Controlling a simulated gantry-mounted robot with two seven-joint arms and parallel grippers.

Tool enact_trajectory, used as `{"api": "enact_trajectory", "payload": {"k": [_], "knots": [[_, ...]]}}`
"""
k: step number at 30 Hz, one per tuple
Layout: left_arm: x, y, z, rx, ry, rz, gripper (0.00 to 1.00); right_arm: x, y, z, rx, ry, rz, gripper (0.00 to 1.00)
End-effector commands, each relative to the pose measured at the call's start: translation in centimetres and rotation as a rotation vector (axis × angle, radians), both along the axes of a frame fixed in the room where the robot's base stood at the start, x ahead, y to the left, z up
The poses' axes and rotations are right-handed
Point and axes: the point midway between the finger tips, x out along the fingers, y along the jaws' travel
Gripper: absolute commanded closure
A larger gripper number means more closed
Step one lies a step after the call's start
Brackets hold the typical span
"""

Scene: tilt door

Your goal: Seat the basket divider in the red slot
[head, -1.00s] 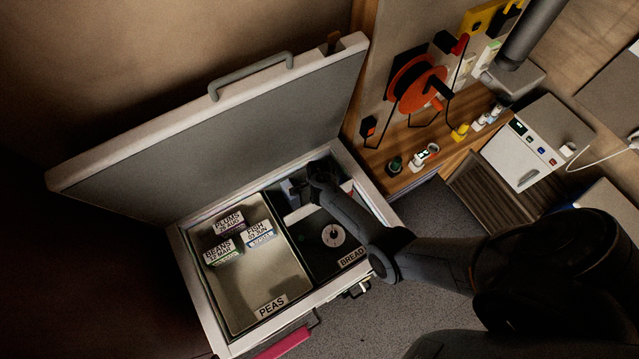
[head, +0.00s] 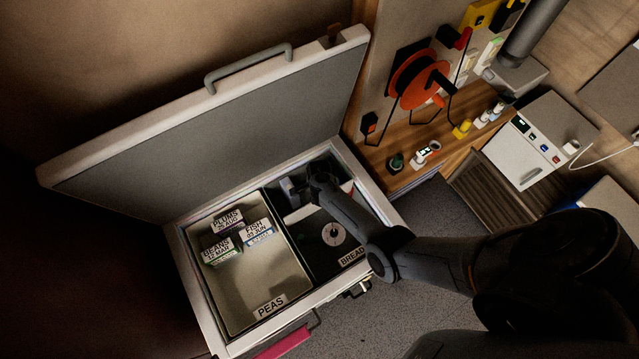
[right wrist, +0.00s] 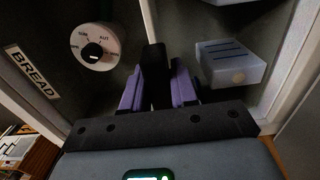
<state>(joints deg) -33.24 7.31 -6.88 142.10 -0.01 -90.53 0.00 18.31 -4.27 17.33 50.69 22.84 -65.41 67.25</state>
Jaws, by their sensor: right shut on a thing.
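The open chest (head: 190,270) holds a pale basket marked PEAS (head: 245,287) on the left and a dark bay marked BREAD (head: 330,262) on the right. My right gripper (head: 312,180) reaches down into the back of the dark bay. In the right wrist view the purple-padded fingers of my right gripper (right wrist: 158,90) are closed around a dark upright piece (right wrist: 154,70), apparently the basket divider. Its lower end is hidden. A pale strip (head: 298,211) lies below the gripper in the head view. I cannot clearly make out a red slot. My left gripper is out of view.
The lid (head: 220,130) stands raised behind the bay. Labelled packs (head: 228,222) sit in the pale basket. A round dial (right wrist: 95,46) and a pale slotted box (right wrist: 230,62) flank my right gripper. A wooden shelf (head: 405,172) with small items lies right of the chest.

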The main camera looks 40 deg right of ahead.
Motion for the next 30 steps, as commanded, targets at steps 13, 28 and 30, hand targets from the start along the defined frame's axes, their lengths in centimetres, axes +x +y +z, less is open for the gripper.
{"api": "enact_trajectory", "payload": {"k": [13, 28, 30], "knots": [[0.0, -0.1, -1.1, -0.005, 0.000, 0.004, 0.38, 0.0, 0.0, -1.2, 0.000, -0.001, 0.000, 1.00], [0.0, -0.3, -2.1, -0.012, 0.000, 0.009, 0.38, 0.0, 0.0, -2.5, 0.000, -0.001, 0.001, 1.00], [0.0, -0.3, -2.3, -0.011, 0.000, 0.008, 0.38, 0.0, 0.0, -2.6, 0.000, -0.001, 0.001, 1.00]]}}
